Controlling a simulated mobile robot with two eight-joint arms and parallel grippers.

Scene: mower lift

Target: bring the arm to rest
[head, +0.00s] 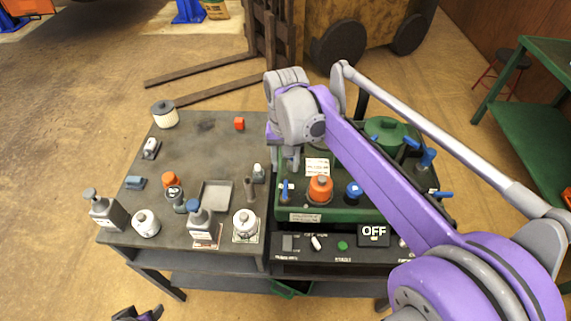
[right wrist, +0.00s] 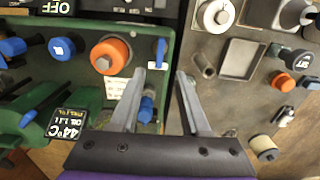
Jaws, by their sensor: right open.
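My right arm reaches in from the lower right of the head view, across the green machine (head: 340,213). My right gripper (head: 285,160) hangs at the machine's left edge, beside the dark bench. In the right wrist view its two fingers (right wrist: 166,80) are apart with nothing between them. Behind them lies the border between the green machine and the bench top. Only a small dark part of my left gripper (head: 138,314) shows at the bottom edge of the head view; its jaw is unclear.
The machine carries an orange cap (head: 320,188), blue knobs (head: 354,191) and a front panel reading OFF (head: 374,235). The bench (head: 190,150) holds several bottles, jars and a grey tray (head: 215,195). A green shelf (head: 530,110) stands right. A forklift's forks (head: 200,70) lie behind.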

